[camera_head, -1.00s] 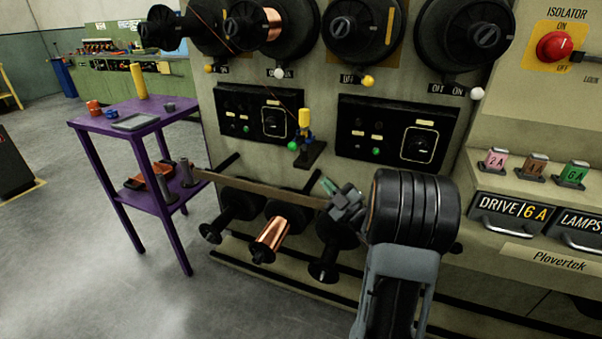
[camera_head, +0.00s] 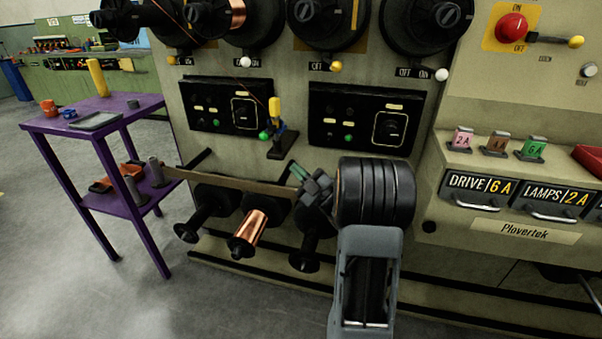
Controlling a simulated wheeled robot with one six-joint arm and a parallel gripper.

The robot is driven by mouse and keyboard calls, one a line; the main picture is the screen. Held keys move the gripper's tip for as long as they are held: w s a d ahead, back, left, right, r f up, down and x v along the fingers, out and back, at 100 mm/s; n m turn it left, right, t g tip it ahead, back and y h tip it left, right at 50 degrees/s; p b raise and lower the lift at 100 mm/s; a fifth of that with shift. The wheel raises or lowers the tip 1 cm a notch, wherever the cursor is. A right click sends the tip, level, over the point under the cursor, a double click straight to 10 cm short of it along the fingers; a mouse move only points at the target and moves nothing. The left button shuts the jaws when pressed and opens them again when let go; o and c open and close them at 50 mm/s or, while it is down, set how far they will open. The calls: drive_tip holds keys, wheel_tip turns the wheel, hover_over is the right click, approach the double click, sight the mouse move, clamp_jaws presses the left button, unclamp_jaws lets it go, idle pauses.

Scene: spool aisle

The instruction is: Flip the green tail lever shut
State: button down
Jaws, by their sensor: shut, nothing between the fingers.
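A small black bracket stand (camera_head: 282,145) on the machine's front carries a yellow block (camera_head: 274,106), a blue part and a green ball-ended knob (camera_head: 264,135), the only lever-like green part I can make out there. The knob sits low on the stand's left side; its exact tilt is too small to tell. My gripper (camera_head: 301,174) is shut and empty, with greenish tips pointing up and left. In the picture it is below and right of the green knob, apart from it, in front of the machine's lower spools.
Copper (camera_head: 248,234) and black spools stick out below a long flat bar (camera_head: 235,182). A purple cart (camera_head: 95,120) with small items stands at the left. An isolator panel with a red knob (camera_head: 511,27) and labelled drawers (camera_head: 480,188) are at the right. Floor is clear at lower left.

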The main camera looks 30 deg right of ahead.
sight(267, 133)
drive_tip(key=x, duration=1)
drive_tip(key=shift+a, duration=0.1)
